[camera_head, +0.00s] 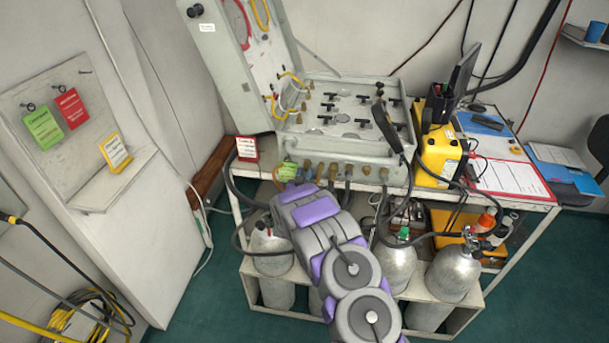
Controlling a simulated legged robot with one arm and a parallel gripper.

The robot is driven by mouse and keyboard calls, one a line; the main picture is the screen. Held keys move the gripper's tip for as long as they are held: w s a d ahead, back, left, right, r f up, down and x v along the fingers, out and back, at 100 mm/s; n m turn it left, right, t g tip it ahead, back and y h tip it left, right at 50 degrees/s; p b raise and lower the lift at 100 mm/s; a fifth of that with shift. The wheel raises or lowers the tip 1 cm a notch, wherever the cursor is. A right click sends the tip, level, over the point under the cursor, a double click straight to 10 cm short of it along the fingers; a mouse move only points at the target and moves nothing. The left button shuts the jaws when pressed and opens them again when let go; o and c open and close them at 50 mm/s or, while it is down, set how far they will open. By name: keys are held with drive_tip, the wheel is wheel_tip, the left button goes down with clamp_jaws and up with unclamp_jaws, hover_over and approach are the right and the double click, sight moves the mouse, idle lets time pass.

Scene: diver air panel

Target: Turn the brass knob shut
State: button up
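The grey air panel (345,146) stands open on the white table. Several brass fittings line its front face, among them one near the middle (332,171) and one at the right end (383,174). More small brass parts sit at the left of its top face. I cannot tell which one is the brass knob of the task. My grey and purple arm reaches up from the bottom to the panel's front left. My gripper is hidden behind the arm's far end, so its fingers and any contact with the panel do not show.
A green-yellow tag (286,171) and a red-framed card (247,149) are left of the fittings. A black handset (386,127) and a yellow case (437,157) are at the right. Black hoses hang in front of the grey cylinders (453,272) below.

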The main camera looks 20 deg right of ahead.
clamp_jaws()
drive_tip(key=shift+m+p, duration=0.3)
drive_tip(key=shift+m, duration=0.1)
drive_tip(key=m+p, duration=0.2)
drive_tip(key=m, duration=0.1)
drive_tip(key=shift+a+r+m, duration=0.1)
drive_tip(key=shift+r+m, duration=0.05)
drive_tip(key=shift+m, duration=0.25)
drive_tip(key=m+p, duration=0.1)
drive_tip(key=m, duration=0.3)
drive_tip(key=shift+m+p, duration=0.3)
drive_tip(key=shift+p, duration=0.05)
drive_tip(key=m, duration=0.4)
drive_tip(key=shift+f+m, duration=0.2)
drive_tip(key=shift+m, duration=0.2)
